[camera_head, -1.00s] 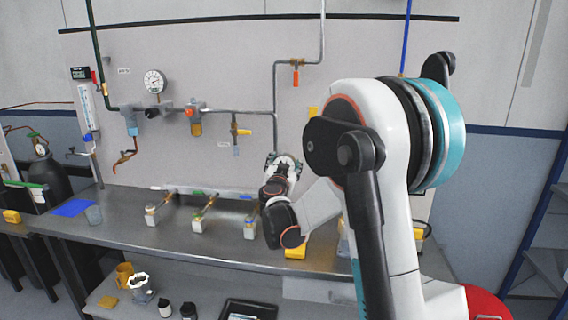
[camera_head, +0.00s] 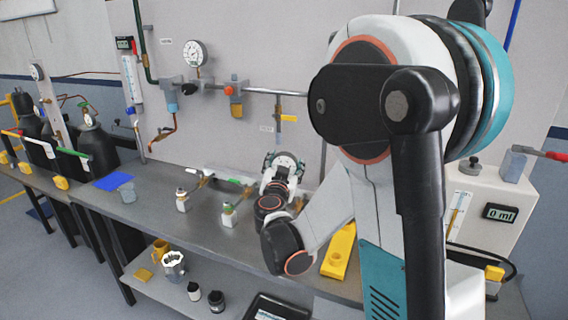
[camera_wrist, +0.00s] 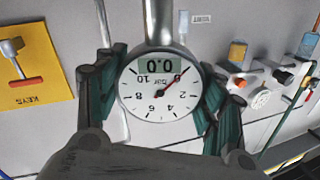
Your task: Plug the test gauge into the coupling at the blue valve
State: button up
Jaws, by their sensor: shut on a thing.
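The test gauge (camera_wrist: 160,85) is a round white dial with a red needle and a small display reading 0.0, with a metal stem at the top of the wrist view. My gripper (camera_wrist: 158,98) is shut on it, with dark green fingers on both sides of the dial. In the head view, my gripper (camera_head: 283,168) holds it above the bench, seen from behind. Another block (camera_head: 182,201) stands further left.
The grey bench (camera_head: 150,185) runs along the wall panel, with a wall gauge (camera_head: 195,53) and pipes above. A yellow block (camera_head: 339,252) lies right of my gripper. A blue sheet (camera_head: 114,181) lies at left. Yellow KEYS board (camera_wrist: 38,65) shows in the wrist view.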

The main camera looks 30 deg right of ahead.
jog(key=shift+f, duration=0.15)
jog(key=shift+f+b, duration=2.6)
jog(key=shift+f, duration=0.2)
jog(key=shift+f+b, duration=0.9)
jog(key=shift+b, duration=0.15)
jog(key=shift+f, duration=0.8)
jog(key=o, duration=1.3)
jog(key=shift+c, duration=0.2)
jog(key=v, duration=1.2)
